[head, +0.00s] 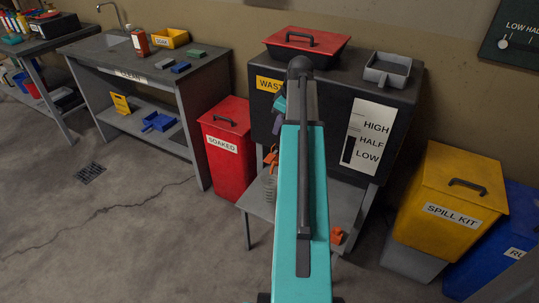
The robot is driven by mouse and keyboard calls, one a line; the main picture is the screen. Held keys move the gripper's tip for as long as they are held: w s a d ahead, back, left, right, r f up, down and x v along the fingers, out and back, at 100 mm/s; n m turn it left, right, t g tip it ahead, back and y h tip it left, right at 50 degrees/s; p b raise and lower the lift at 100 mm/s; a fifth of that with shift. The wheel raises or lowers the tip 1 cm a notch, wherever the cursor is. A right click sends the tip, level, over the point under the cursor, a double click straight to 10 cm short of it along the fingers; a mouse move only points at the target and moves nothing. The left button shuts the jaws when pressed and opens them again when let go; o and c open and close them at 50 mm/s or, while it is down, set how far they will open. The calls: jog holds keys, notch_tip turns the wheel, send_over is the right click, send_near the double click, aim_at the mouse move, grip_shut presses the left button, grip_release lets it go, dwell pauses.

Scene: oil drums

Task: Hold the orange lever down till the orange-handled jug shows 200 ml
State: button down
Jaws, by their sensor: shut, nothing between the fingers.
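A black waste-oil tank (388,110) stands at the back centre, with a white level gauge marked HIGH, HALF and LOW. An orange part (271,156), apparently the lever, shows low at the tank's front, just left of my arm. Below it a greyish ridged vessel (269,184) stands on the low stand, partly behind my arm; its reading is too small to make out. Another orange piece (337,236) shows right of my arm; I cannot tell whether it is a jug handle. My gripper (277,128) is shut and empty, just above the orange part, mostly hidden. I cannot tell whether they touch.
A red lidded pan (305,46) and a grey tray (387,69) sit on the tank. A red SOAKED bin (227,150) stands left, and a yellow SPILL KIT box (450,195) right. A grey workbench (150,75) is further left. The left floor is free.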

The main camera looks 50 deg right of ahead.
jog(key=shift+f, duration=0.1)
jog(key=p, duration=0.1)
send_over(270, 159)
jog(key=shift+s+f, duration=0.15)
jog(key=shift+f, duration=2.55)
jog(key=shift+s+f, duration=0.1)
jog(key=shift+f, duration=2.6)
jog(key=shift+f+p, duration=0.3)
jog(key=shift+f, duration=1.05)
jog(key=shift+a, duration=0.25)
jog(key=shift+s+d+f, duration=0.1)
jog(key=shift+s+d, duration=0.1)
jog(key=shift+d, duration=0.15)
jog(key=shift+b, duration=0.3)
